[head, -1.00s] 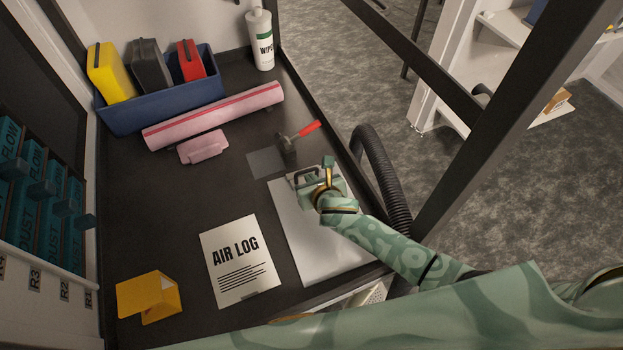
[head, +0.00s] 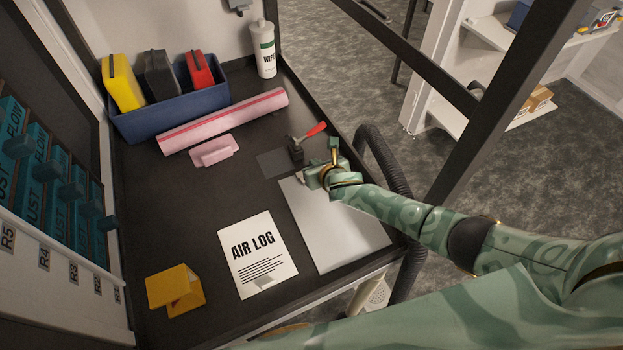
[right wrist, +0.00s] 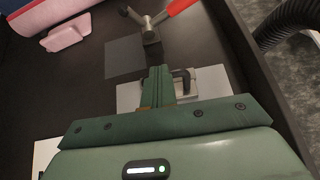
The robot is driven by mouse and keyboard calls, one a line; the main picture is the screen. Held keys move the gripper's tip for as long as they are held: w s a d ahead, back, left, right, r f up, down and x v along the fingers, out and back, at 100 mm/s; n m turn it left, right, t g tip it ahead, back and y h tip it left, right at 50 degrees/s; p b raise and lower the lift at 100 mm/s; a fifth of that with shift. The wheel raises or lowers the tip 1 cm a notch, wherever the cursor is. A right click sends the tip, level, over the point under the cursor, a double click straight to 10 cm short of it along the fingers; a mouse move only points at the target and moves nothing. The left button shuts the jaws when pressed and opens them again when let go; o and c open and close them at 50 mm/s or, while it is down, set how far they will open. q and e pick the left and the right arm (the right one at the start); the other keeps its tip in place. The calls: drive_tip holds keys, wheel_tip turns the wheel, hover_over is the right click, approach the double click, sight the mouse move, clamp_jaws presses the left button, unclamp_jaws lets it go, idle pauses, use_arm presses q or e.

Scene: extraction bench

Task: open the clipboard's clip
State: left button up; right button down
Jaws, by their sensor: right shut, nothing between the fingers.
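The clipboard (head: 340,235) is a pale grey board lying flat on the dark bench, at its right side. Its clip is at the far end, mostly hidden behind my right gripper (head: 312,178) in the head view. In the right wrist view, the clip's dark wire lever (right wrist: 184,75) and pale metal plate (right wrist: 208,80) show just right of my right gripper (right wrist: 158,75). The fingers are shut with nothing between them, over or against the clip; contact cannot be told. Whether the clip is open cannot be told. My left gripper is not in view.
A red-handled toggle clamp (head: 308,138) stands just beyond the clip, by a dark grey plate (head: 273,163). The air log sheet (head: 257,255) and a yellow folded piece (head: 174,288) lie left. A pink roll (head: 222,120) lies farther back. A black hose (head: 383,165) runs beyond the right edge.

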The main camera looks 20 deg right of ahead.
drive_tip(key=shift+w, duration=0.8)
drive_tip(key=shift+w+d+r, duration=0.1)
drive_tip(key=shift+w, duration=0.6)
drive_tip(key=shift+w+a, duration=0.2)
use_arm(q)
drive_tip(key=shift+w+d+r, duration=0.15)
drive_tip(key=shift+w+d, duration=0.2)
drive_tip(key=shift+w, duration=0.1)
use_arm(e)
drive_tip(key=shift+w, duration=0.1)
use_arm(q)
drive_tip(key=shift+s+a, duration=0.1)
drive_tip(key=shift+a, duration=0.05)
